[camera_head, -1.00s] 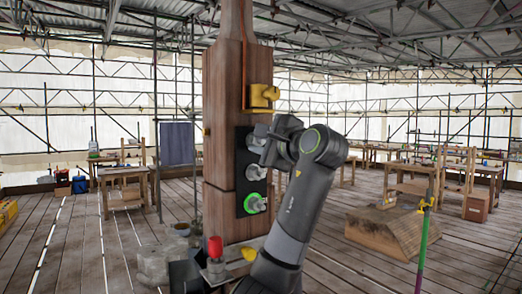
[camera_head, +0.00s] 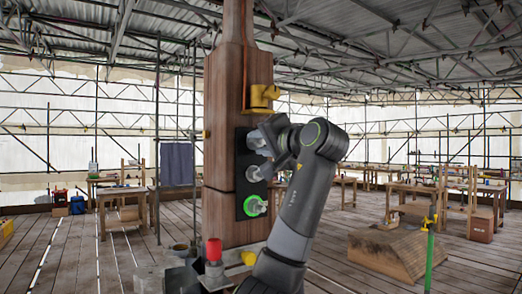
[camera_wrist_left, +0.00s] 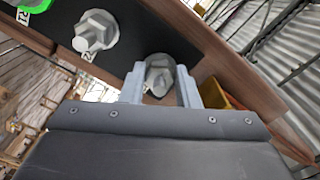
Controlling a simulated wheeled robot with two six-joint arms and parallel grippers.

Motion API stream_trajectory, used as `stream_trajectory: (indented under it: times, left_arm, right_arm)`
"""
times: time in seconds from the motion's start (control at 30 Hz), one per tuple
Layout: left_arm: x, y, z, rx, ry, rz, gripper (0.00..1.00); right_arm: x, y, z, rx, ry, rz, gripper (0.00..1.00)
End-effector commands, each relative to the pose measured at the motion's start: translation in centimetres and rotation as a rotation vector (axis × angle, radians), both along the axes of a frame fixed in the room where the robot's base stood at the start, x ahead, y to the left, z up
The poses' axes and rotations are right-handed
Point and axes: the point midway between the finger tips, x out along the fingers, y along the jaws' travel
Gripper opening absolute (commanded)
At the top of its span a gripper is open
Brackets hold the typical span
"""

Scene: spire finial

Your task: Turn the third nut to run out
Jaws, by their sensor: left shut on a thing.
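A wooden post (camera_head: 222,125) carries a black plate (camera_head: 241,160) with a column of nuts. The top nut (camera_wrist_left: 160,75) sits between the fingers of my left gripper (camera_wrist_left: 160,88) in the wrist view. In the head view, my left gripper (camera_head: 262,139) is at the plate's upper end, shut on this nut and mostly hiding it. The middle grey nut (camera_head: 254,173) is just below, also in the wrist view (camera_wrist_left: 97,32). The bottom nut (camera_head: 256,206) has a glowing green ring, partly seen in the wrist view (camera_wrist_left: 35,5). My right gripper is out of view.
A yellow bracket (camera_head: 262,97) juts from the post just above my left gripper. A red-capped piece (camera_head: 214,250) and a yellow piece (camera_head: 249,258) stand low by the post. A wooden block (camera_head: 390,252) lies on the floor at right.

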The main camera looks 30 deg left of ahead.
Motion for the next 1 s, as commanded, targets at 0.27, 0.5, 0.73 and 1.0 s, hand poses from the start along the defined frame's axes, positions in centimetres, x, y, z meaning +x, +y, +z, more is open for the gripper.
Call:
stream_trajectory:
  times: [0.27, 0.5, 0.73, 1.0]
  left_arm:
    - [0.1, 0.0, -0.5, -0.103, -0.239, 0.002, 0.06]
    - [0.2, -0.1, -0.6, -0.19, -0.447, 0.001, 0.06]
    - [0.4, -0.1, -0.6, -0.274, -0.649, 0.002, 0.06]
    - [0.5, -0.2, -0.7, -0.372, -0.885, 0.002, 0.06]
  right_arm:
    - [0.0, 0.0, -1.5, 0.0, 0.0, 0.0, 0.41]
    - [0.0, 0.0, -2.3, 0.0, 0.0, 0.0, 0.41]
    - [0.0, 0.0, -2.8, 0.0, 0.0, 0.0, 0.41]
    - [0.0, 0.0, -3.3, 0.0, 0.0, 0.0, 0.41]
